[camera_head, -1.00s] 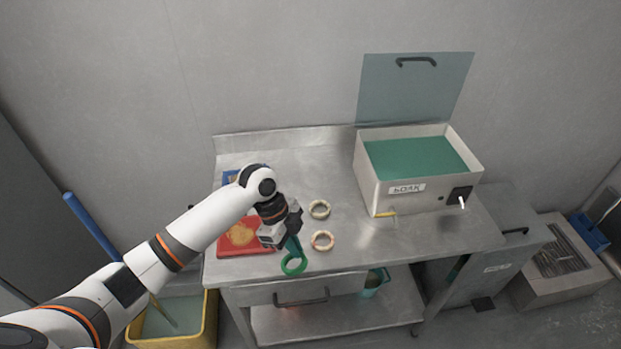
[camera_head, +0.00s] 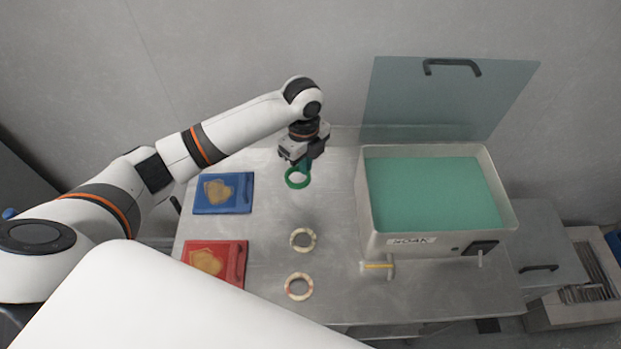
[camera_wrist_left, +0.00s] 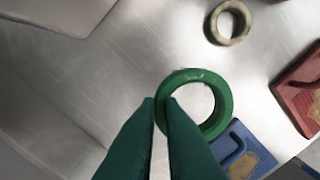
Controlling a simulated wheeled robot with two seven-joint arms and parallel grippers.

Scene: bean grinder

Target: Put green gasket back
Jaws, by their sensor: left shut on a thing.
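The green gasket (camera_head: 297,187) is a ring hanging from my left gripper (camera_head: 303,163) above the back part of the steel table (camera_head: 335,200). The gripper is shut on the ring's edge. In the left wrist view the dark green fingers (camera_wrist_left: 162,102) pinch the near-left side of the gasket (camera_wrist_left: 226,100), and its hole is clear. I cannot tell exactly how far the gasket is above the table. My right gripper is not in view.
A blue board (camera_head: 202,207) and a red board (camera_head: 238,258) lie on the left. Two pale rings, one plain (camera_head: 292,240) and one reddish-marked (camera_head: 288,289), lie in the middle. The SOAK tank (camera_head: 375,243), holding green liquid, stands right with its lid (camera_head: 430,105) raised.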

